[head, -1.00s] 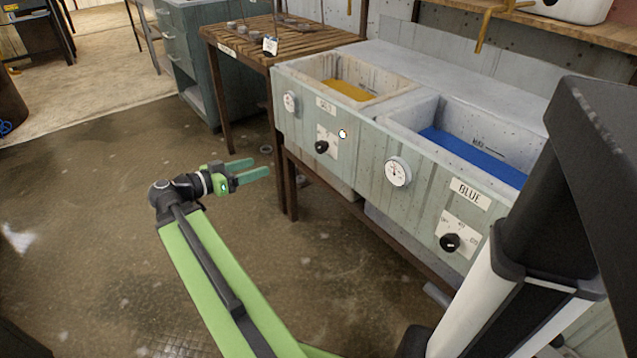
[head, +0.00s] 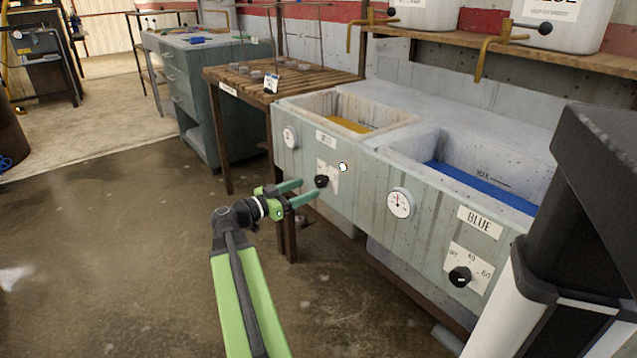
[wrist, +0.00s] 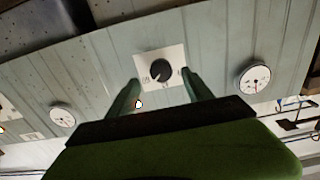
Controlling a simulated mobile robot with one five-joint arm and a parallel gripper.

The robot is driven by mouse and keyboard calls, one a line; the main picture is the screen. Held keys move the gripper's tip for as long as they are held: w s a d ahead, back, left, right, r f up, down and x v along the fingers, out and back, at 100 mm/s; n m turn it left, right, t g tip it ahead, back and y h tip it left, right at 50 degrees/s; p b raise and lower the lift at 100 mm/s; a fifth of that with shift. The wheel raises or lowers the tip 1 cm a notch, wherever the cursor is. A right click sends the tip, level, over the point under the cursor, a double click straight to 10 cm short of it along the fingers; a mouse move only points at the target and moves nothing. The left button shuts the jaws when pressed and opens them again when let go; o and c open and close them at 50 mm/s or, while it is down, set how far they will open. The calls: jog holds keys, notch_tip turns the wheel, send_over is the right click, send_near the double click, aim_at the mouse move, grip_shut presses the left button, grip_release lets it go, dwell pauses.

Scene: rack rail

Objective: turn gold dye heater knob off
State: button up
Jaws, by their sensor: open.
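The gold dye heater knob (head: 321,181) is a small black knob on a white plate on the front of the left vat, whose basin holds gold dye (head: 347,124). In the wrist view the knob (wrist: 160,69) sits on its plate between and beyond my fingertips. My gripper (head: 302,190) has green fingers and is open, with its tips close to the knob, one on each side. In the wrist view my gripper (wrist: 160,82) looks empty. I cannot tell whether a finger touches the knob. The knob's exact setting is too small to read.
The blue vat's knob (head: 459,277) and a dial gauge (head: 401,203) are on the same front panel to the right. Another gauge (head: 289,137) is to the left. A slatted wooden table (head: 300,77) stands beside the vats. The floor in front is clear.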

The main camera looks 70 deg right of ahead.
aim_at(318, 183)
jog(key=x, duration=0.5)
jog(key=shift+d, duration=0.15)
